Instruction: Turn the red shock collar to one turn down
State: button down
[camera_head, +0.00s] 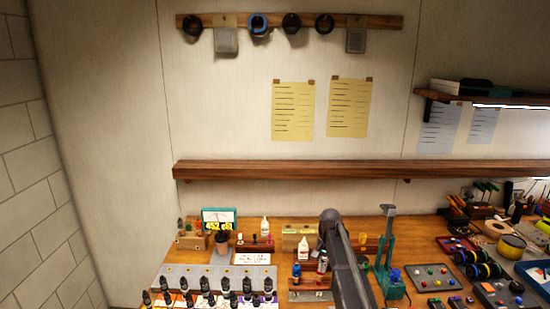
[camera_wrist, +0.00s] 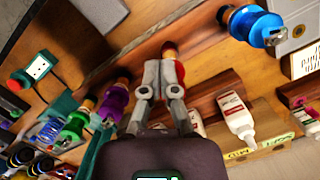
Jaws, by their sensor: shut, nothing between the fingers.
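In the wrist view my gripper (camera_wrist: 162,66) points at the bench with its two fingers close together and nothing held. A red part (camera_wrist: 180,70), seemingly the red shock collar, shows just behind and right of the fingertips, with a copper-coloured end (camera_wrist: 169,48) above it. The fingers cover much of it, so I cannot tell whether they touch it or how far it is turned. In the head view my dark arm (camera_head: 345,262) reaches over the bench and my gripper is not visible there.
In the wrist view a blue shock (camera_wrist: 256,26) stands upper right, a purple one (camera_wrist: 115,102) and a green one (camera_wrist: 76,122) to the left. A teal stand (camera_head: 386,262) is close to my arm.

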aim_at(317, 272)
jog(key=shift+s+a+f+b, duration=0.1)
jog(key=shift+s+f+b, duration=0.05)
jog(key=shift+f+b, duration=0.5)
jog(key=shift+s+a+f+b, duration=0.1)
jog(key=shift+f+b, duration=0.3)
jog(key=shift+f, duration=0.35)
jog(key=shift+w+d, duration=0.1)
jog(key=shift+w, duration=0.4)
dwell(0.5)
jog(key=shift+w+a, duration=0.3)
jog(key=shift+a, duration=0.2)
jog(key=shift+s+a, duration=0.25)
jog(key=shift+s, duration=0.1)
dwell(0.8)
jog(key=r+p, duration=0.4)
jog(key=w+r+p, duration=0.1)
jog(key=r+p, duration=0.1)
jog(key=shift+d, duration=0.3)
jog(key=shift+s, duration=0.1)
jog(key=s+f+n+t+b, duration=0.1)
jog(key=s+f+n+b, duration=0.1)
jog(key=s, duration=1.1)
jog(key=s+d+f+n+h+b, duration=0.1)
jog(key=s+f+n+b, duration=0.2)
jog(key=s, duration=1.1)
jog(key=shift+s+f+n+t+b, duration=0.3)
jog(key=shift+f+n+t+b, duration=0.1)
jog(key=shift+f+n, duration=0.1)
